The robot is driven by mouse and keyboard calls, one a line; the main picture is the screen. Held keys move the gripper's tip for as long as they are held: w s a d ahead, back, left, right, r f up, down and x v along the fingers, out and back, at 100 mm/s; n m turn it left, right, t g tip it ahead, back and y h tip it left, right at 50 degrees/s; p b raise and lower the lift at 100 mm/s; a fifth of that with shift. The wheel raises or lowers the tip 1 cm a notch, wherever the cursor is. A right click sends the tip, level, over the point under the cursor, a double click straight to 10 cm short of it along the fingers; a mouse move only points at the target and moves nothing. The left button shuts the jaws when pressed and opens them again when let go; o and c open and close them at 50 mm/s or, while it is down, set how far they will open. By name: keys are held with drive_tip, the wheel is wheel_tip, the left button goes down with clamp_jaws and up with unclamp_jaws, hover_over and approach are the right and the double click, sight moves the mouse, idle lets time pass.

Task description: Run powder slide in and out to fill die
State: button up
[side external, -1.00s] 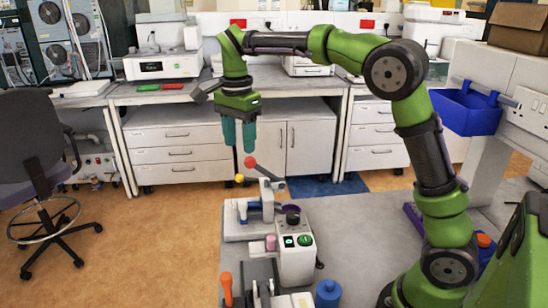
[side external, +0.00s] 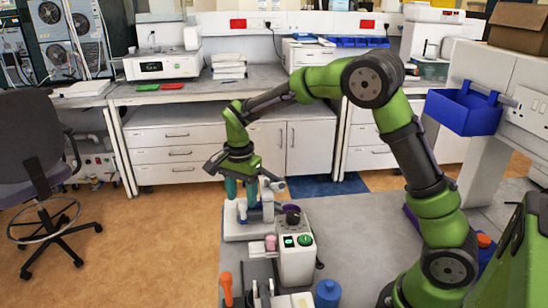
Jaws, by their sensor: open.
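The small tablet press (side external: 268,207) stands on a white base (side external: 240,232) at the back left of the bench. A small pale blue part (side external: 242,212) stands at its left side. My gripper (side external: 241,198) is open and points down, low over the left side of the press. Its teal fingers are apart. The yellow and red knobs of the press are hidden behind my gripper, so I cannot tell whether the fingers touch one. I cannot make out the powder slide or the die at this size.
A control box (side external: 295,255) with a dark knob and a green button stands in front of the press.

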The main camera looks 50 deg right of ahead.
drive_tip(key=shift+f, duration=0.95)
drive_tip(key=shift+c, duration=0.2)
clamp_jaws()
